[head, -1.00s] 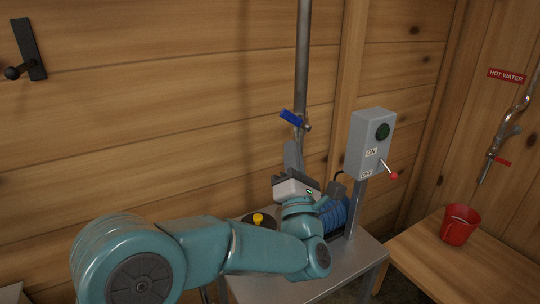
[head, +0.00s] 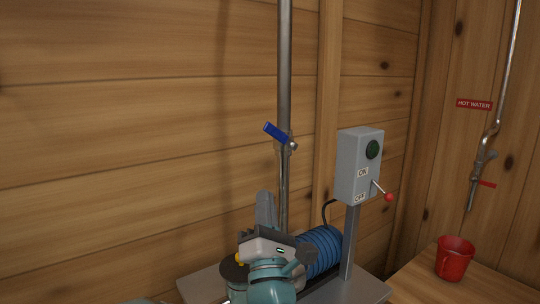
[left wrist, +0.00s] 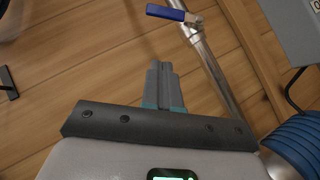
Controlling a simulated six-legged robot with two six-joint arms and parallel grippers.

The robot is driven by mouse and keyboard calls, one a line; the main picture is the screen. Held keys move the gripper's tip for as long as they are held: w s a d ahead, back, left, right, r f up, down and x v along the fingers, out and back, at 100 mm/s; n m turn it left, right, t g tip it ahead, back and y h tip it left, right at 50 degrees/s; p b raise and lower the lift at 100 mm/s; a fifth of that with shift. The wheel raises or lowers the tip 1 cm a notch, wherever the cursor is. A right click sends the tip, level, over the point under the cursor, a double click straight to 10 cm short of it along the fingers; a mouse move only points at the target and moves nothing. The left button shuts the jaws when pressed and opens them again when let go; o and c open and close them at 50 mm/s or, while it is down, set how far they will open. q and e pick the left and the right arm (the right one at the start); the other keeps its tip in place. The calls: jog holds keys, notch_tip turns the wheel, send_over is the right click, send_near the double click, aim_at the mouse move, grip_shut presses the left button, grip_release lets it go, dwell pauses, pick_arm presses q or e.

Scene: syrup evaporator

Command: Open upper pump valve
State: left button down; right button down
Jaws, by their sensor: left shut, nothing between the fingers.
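The upper pump valve has a blue lever handle (head: 275,132) on the vertical metal pipe (head: 285,60). The handle slants up and to the left, away from the pipe. In the left wrist view the blue handle (left wrist: 166,13) is at the top, beyond the fingertips, with a metal valve body beside it. My left gripper (head: 265,198) is below the handle and in front of the pipe, apart from both. Its fingers (left wrist: 160,68) are shut together and hold nothing. My right gripper is not in view.
A grey switch box (head: 358,168) with ON and OFF labels and a red-tipped lever stands to the right. A blue ribbed pump motor (head: 321,250) sits behind my gripper on a metal stand. A red cup (head: 455,260) stands on a wooden table at right.

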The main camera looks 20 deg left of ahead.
aim_at(282, 137)
pick_arm(q)
jog(key=d+r+p+x, duration=0.1)
jog(key=d+p+x, duration=0.1)
jog(key=x, duration=0.9)
jog(key=shift+s+r+p, duration=0.2)
jog(key=shift+r+p, duration=0.1)
jog(key=shift+p, duration=0.5)
